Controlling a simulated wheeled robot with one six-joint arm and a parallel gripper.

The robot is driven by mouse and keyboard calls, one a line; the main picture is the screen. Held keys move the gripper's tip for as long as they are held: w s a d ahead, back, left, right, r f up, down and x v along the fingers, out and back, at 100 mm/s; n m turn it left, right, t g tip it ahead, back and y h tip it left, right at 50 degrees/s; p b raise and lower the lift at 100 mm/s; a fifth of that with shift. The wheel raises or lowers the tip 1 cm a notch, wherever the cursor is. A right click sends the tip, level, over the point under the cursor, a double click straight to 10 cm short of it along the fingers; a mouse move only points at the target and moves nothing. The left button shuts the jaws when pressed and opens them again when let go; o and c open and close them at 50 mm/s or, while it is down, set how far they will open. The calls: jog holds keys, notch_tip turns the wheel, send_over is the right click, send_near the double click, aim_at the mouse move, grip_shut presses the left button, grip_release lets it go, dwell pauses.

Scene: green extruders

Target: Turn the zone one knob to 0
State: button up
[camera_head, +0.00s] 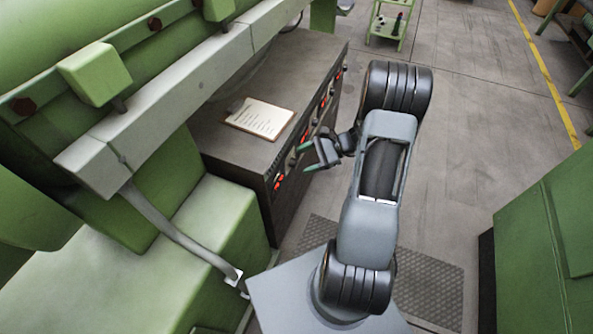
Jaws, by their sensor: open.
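A dark control cabinet (240,157) stands left of my arm. Its front face carries a row of knobs and red lit displays (278,183), seen at a steep angle. I cannot tell which knob is zone one or where any knob points. My gripper (306,158) is open and empty, with green-tipped fingers pointing left toward the front face. It is close to a knob (292,162) on that face. I cannot tell whether the fingers touch it or are around it.
A clipboard with paper (260,118) lies on the cabinet top. A large green machine (120,250) with a pale beam (170,95) fills the left. A green cabinet (545,240) stands at the right. A small green cart (390,22) is at the back. The floor right of my arm is clear.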

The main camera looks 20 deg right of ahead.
aim_at(296, 164)
jog(key=d+f+m+t+b, duration=0.1)
jog(key=d+f+m+t, duration=0.4)
jog(key=f, duration=0.3)
jog(key=d+f+m+t+b, duration=0.2)
jog(key=d+f+m+t, duration=0.3)
jog(key=f, duration=0.2)
jog(key=shift+h, duration=0.4)
jog(key=x, duration=1.3)
jog(key=shift+w+a+f, duration=0.1)
jog(key=shift+w+a, duration=0.05)
jog(key=shift+w, duration=0.2)
jog(key=shift+c, duration=0.5)
jog(key=c, duration=0.8)
